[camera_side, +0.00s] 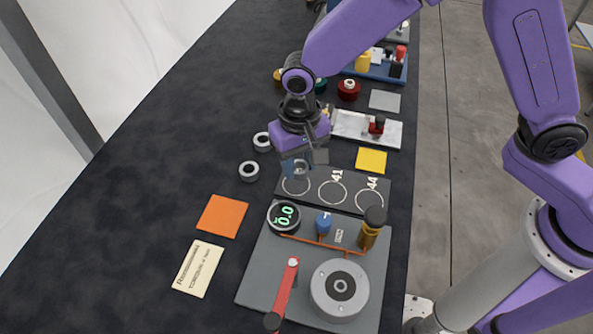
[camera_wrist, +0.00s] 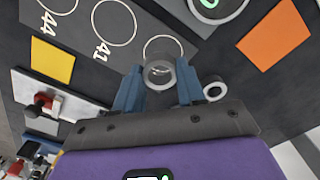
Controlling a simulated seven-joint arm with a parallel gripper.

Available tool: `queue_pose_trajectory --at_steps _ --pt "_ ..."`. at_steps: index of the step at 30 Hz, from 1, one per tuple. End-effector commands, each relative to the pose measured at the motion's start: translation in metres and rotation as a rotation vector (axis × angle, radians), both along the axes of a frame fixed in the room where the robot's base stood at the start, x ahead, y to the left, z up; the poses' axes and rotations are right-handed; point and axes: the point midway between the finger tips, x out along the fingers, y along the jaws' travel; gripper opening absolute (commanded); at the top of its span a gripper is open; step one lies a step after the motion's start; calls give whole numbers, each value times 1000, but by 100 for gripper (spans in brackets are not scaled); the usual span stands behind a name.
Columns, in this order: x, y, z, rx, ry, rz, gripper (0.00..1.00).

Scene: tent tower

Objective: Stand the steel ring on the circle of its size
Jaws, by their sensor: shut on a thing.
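My gripper (camera_side: 296,172) is shut on a steel ring (camera_wrist: 160,73), which sits between the two blue fingers in the wrist view. The dark board (camera_side: 335,208) carries three white circle outlines. The right circle (camera_side: 369,201) is marked 44 and the middle circle (camera_side: 332,192) is marked 41. The left circle (camera_side: 296,187) lies close below the gripper in the side view, its label hidden. The held ring partly covers that circle in the wrist view. The gap between ring and board cannot be told.
Two other steel rings (camera_side: 262,142) (camera_side: 249,171) lie on the dark mat, left of the gripper. A grey gauge plate (camera_side: 256,278) with a dial and red lever stands in front. An orange square (camera_side: 222,216) and yellow square (camera_side: 371,160) lie nearby.

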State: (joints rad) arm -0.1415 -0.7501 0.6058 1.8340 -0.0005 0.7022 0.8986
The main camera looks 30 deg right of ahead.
Motion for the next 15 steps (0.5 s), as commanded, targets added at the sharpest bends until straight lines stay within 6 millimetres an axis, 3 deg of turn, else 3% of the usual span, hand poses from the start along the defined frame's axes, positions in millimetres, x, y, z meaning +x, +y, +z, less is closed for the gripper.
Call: queue_pose_trajectory --at_steps 9,15 --pt "4 3 -33 -2 1 0 2" --pt "4 4 -37 1 -1 0 2"
